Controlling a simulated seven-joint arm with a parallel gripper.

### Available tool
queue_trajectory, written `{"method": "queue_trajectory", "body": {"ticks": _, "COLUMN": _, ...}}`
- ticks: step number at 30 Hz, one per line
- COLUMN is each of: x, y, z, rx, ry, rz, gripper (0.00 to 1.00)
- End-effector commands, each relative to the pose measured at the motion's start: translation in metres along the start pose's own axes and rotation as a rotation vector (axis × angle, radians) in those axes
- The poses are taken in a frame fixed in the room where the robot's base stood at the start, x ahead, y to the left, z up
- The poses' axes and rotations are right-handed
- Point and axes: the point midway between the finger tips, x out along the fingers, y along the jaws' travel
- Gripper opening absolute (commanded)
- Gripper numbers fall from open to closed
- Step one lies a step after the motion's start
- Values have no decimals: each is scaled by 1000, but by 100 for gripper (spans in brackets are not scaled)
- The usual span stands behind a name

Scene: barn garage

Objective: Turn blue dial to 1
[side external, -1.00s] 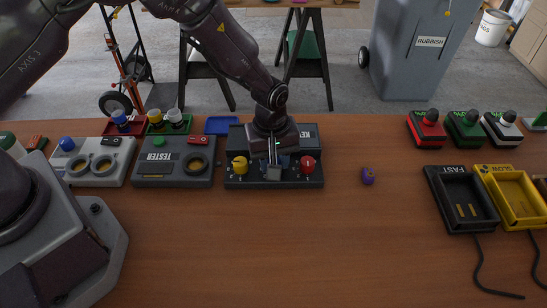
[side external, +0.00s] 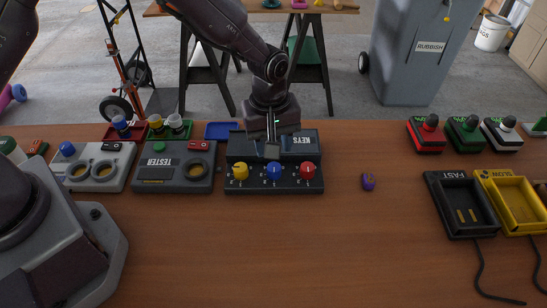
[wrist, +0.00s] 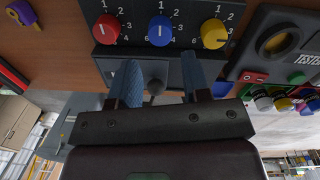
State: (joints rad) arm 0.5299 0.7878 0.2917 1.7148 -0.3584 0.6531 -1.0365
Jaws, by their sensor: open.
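The blue dial (side external: 274,171) is the middle one of three on a dark panel (side external: 240,147) marked KEYS, and also shows in the wrist view (wrist: 160,30). In the wrist view its white mark is upright, in line with the printed 1 above it. A yellow dial (side external: 240,171) and a red dial (side external: 308,171) flank it. My gripper (side external: 271,150) is over the panel, behind the blue dial and apart from it. In the wrist view its two fingers (wrist: 160,68) are spread, with nothing held between them.
A grey tester box (side external: 174,172) stands left of the panel. A small purple object (side external: 368,181) lies to the right. Black (side external: 461,200) and yellow (side external: 508,197) chargers sit at far right, with several buttons behind. The front middle of the table is clear.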

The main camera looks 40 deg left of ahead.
Motion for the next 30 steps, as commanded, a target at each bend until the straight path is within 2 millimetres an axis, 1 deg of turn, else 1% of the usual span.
{"method": "queue_trajectory", "body": {"ticks": 1, "x": -13, "y": 1, "z": 1, "rx": 0, "ry": 0, "rz": 5, "gripper": 43}}
{"method": "queue_trajectory", "body": {"ticks": 6, "x": -44, "y": 0, "z": 0, "rx": 0, "ry": 0, "rz": 3, "gripper": 43}}
{"method": "queue_trajectory", "body": {"ticks": 9, "x": -55, "y": 0, "z": 0, "rx": -1, "ry": 0, "rz": 2, "gripper": 43}}
{"method": "queue_trajectory", "body": {"ticks": 12, "x": -62, "y": 0, "z": 0, "rx": -1, "ry": 1, "rz": 1, "gripper": 43}}
{"method": "queue_trajectory", "body": {"ticks": 24, "x": -64, "y": 0, "z": 0, "rx": 11, "ry": 0, "rz": 0, "gripper": 43}}
{"method": "queue_trajectory", "body": {"ticks": 26, "x": -64, "y": 0, "z": 0, "rx": 41, "ry": -1, "rz": -1, "gripper": 43}}
{"method": "queue_trajectory", "body": {"ticks": 28, "x": -62, "y": -3, "z": 0, "rx": 107, "ry": 0, "rz": -12, "gripper": 43}}
{"method": "queue_trajectory", "body": {"ticks": 30, "x": -56, "y": -14, "z": 2, "rx": 202, "ry": -9, "rz": -48, "gripper": 43}}
